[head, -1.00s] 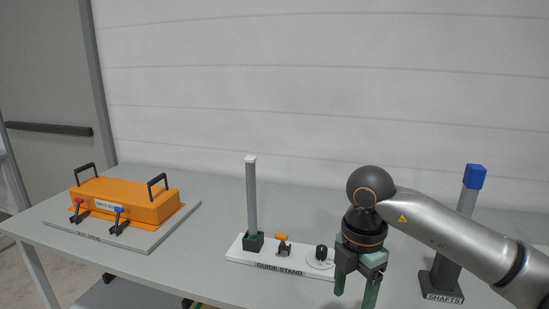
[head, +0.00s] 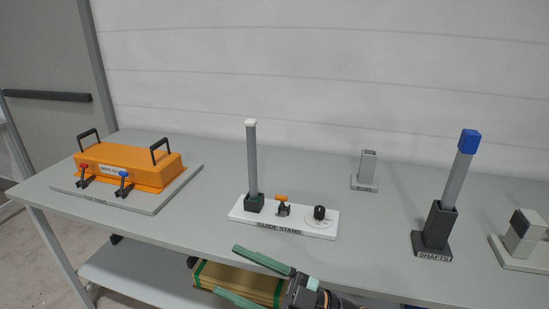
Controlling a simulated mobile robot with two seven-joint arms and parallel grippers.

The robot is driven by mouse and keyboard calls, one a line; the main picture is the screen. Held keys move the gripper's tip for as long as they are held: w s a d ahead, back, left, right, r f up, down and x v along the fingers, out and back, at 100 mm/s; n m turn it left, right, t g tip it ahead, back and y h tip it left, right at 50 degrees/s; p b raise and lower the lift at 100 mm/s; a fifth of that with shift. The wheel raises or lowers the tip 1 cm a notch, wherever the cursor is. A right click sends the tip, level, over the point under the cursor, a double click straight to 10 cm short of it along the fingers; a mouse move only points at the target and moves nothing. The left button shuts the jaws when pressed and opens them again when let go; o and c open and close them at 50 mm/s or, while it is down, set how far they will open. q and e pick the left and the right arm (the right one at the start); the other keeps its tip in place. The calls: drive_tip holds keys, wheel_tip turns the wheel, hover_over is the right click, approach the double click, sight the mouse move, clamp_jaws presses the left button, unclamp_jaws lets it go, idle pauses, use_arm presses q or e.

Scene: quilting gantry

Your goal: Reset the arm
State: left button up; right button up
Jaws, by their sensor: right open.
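My right gripper (head: 243,276) is low in the head view, in front of the table's front edge. Its two green fingers point left and stand apart, with nothing between them that it grips. A gold-brown box with green edges (head: 250,285) shows behind and below the fingers, on the lower shelf. My left gripper is not in view.
The grey table (head: 320,170) holds an orange box (head: 130,165) with handles and clamps, the guide stand (head: 285,219) with an upright post (head: 252,165), a small empty-looking holder (head: 367,168), the shafts holder (head: 438,225) with a blue-topped shaft (head: 459,165), and a grey-white block (head: 524,233) at right.

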drive_tip(key=w+d+f+m+t+h, duration=0.3)
drive_tip(key=d+f+m+t+h, duration=1)
drive_tip(key=f+m, duration=0.25)
drive_tip(key=s+d+f+m+g+h, duration=0.1)
drive_tip(key=s+d+f+g+h, duration=0.1)
drive_tip(key=s+f, duration=0.3)
drive_tip(key=s+d+f+m+g+h, duration=0.1)
drive_tip(key=s+d+f+g+h, duration=0.1)
drive_tip(key=f, duration=0.6)
drive_tip(key=s+d+f+m+g+h+p, duration=0.1)
drive_tip(key=s+d+f+g+h, duration=0.2)
drive_tip(key=s, duration=0.5)
wheel_tip(320, 180, down, 4)
drive_tip(key=shift+s+d+r+g, duration=0.3)
drive_tip(key=shift+d+g, duration=0.4)
drive_tip(key=shift+d, duration=0.4)
